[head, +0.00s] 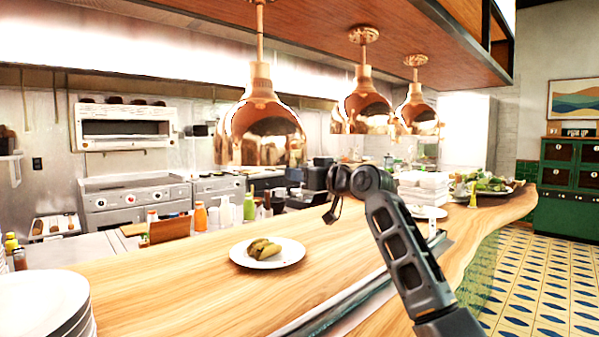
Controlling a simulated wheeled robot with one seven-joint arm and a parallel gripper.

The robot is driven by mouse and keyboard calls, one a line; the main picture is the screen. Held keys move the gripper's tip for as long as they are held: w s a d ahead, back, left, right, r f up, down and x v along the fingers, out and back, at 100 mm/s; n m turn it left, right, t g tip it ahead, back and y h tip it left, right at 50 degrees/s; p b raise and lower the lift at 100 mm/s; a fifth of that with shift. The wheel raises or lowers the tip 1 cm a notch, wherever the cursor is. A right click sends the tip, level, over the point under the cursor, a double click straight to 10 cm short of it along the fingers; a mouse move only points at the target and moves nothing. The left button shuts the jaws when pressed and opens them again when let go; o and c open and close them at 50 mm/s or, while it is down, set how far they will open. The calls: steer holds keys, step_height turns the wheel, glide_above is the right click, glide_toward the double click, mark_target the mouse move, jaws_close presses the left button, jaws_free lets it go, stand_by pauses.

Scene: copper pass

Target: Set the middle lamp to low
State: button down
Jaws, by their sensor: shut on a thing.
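Three copper lamps hang in a row over the wooden counter. The middle lamp (366,108) hangs from a short rod, between the large left lamp (262,125) and the smaller right lamp (416,112). My arm rises from the lower right and bends left below the middle lamp. My gripper (332,212) is a small dark shape at its end, above the counter, seen partly. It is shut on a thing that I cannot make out. No lamp control shows clearly, and I cannot tell the middle lamp's brightness setting.
A white plate (290,254) with green food lies on the wooden counter (190,290), left of my arm. Stacked plates (45,305) stand at the lower left. White stacked dishes (424,190) and a food platter (490,194) stand farther back. A metal rail (335,305) runs along the counter.

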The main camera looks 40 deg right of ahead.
steer(key=shift+f, duration=0.4)
steer(key=c, duration=1.3)
jaws_free()
steer(key=shift+c, duration=0.2)
steer(key=o, duration=0.4)
steer(key=shift+r, duration=0.15)
steer(key=s+b, duration=0.1)
steer(key=s, duration=0.6)
steer(key=shift+s+d, duration=0.15)
steer(key=shift+s, duration=0.25)
